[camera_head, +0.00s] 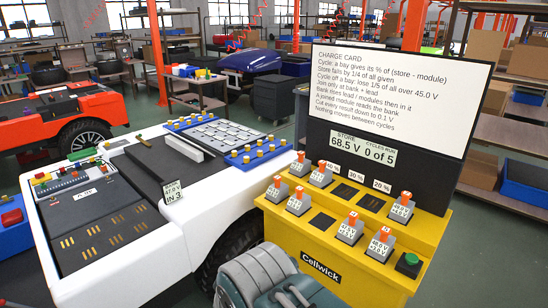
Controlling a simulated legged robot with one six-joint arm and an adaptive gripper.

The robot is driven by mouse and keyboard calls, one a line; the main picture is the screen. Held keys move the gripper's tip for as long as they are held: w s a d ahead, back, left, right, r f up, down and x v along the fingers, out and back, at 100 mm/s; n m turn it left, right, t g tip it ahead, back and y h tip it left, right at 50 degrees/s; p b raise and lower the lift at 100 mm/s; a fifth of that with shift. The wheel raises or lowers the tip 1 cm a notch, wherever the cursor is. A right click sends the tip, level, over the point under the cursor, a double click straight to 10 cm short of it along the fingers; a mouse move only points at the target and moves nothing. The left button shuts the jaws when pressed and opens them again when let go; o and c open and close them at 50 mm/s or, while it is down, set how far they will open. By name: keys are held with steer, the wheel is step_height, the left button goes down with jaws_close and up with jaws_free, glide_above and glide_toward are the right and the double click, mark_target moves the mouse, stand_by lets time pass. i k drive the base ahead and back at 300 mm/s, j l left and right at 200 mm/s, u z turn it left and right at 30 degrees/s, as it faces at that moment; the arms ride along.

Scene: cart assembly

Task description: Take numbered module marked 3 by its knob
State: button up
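Several grey modules with orange knobs stand on the yellow Cellwick cart (330,268). They include the ones at back left (300,166), back middle (321,177), left (277,190), front left (298,203), right (402,209), front middle (349,230) and front right (380,246). Their printed marks are too small to read, so I cannot tell which is marked 3. Part of my arm shows at the bottom centre, with small dark finger-like parts (292,297) cut off by the picture edge. Whether they are open or shut is unclear. They are apart from the modules.
Dark empty squares (321,222) lie between modules. A green button (408,264) is at front right. A charge card board (395,95) stands behind, above a display reading 68.5 V, 0 of 5. The white vehicle (225,200) is left, with a sign (173,191) reading "IN 3".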

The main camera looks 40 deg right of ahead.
mark_target(321, 176)
steer(key=i+z, duration=0.2)
steer(key=z, duration=0.2)
steer(key=i+z, duration=0.2)
steer(key=z, duration=0.2)
steer(key=i+j+z, duration=0.15)
steer(key=z, duration=0.25)
steer(key=i+j+z, duration=0.15)
steer(key=z, duration=0.25)
steer(key=i+j+z, duration=0.2)
steer(key=z, duration=0.15)
steer(key=i+j+z, duration=0.25)
steer(key=z, duration=0.15)
steer(key=i+j+z, duration=0.15)
steer(key=j+z, duration=0.2)
